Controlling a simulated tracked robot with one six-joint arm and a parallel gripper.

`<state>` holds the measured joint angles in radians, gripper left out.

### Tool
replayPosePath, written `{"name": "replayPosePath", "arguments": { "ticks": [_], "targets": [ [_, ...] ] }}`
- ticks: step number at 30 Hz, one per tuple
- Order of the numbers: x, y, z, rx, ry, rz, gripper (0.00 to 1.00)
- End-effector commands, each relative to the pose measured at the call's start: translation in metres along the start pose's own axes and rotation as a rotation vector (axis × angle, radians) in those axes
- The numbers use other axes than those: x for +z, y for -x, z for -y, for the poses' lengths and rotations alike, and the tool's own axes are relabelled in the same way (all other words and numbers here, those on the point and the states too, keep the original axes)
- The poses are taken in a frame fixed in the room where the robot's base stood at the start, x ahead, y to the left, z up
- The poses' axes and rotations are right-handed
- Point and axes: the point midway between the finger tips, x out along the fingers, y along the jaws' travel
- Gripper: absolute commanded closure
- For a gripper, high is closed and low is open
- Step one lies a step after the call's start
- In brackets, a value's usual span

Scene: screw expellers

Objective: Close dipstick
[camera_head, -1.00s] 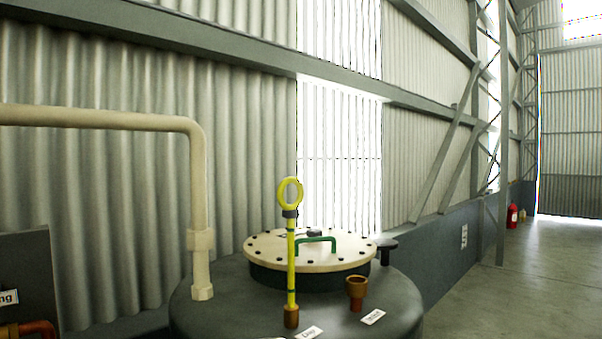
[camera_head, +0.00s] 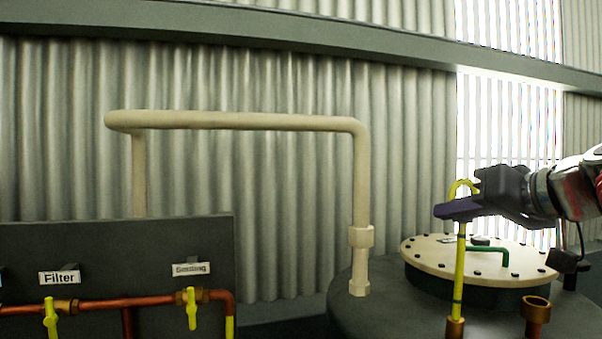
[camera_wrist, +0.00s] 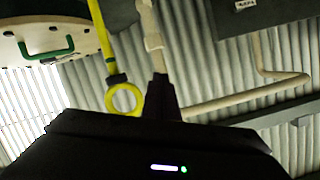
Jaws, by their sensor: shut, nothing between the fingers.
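The yellow dipstick (camera_head: 459,270) stands nearly upright in a brass neck (camera_head: 455,327) on the dark tank, with a long length of rod showing above the neck. Its ring handle (camera_head: 463,187) is partly hidden behind my gripper (camera_head: 447,210) in the head view. In the wrist view, which is upside down, the whole ring (camera_wrist: 124,99) and its dark collar (camera_wrist: 116,79) show just left of my gripper's fingers (camera_wrist: 160,82). My gripper is shut and empty, level with the ring. I cannot tell whether it touches the dipstick.
A pale bolted lid (camera_head: 478,257) with a green handle (camera_head: 487,251) tops the tank. An open brass cup (camera_head: 536,308) stands to the right. A cream pipe (camera_head: 361,190) rises left of the dipstick. A dark panel (camera_head: 115,262) carries copper piping.

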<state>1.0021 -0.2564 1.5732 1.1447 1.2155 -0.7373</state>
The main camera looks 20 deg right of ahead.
Motion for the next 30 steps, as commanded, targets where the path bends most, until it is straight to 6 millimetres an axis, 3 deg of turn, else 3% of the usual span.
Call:
{"name": "replayPosePath", "arguments": {
  "ticks": [3,9,15,30],
  "targets": [
    [-0.029,0.032,-0.007,-0.010,0.073,-0.067,1.00],
    [-0.067,0.083,-0.023,-0.002,0.250,-0.171,1.00],
    [-0.089,0.119,-0.028,0.010,0.386,-0.239,1.00],
    [-0.093,0.125,-0.028,0.011,0.419,-0.254,1.00]
  ]
}}
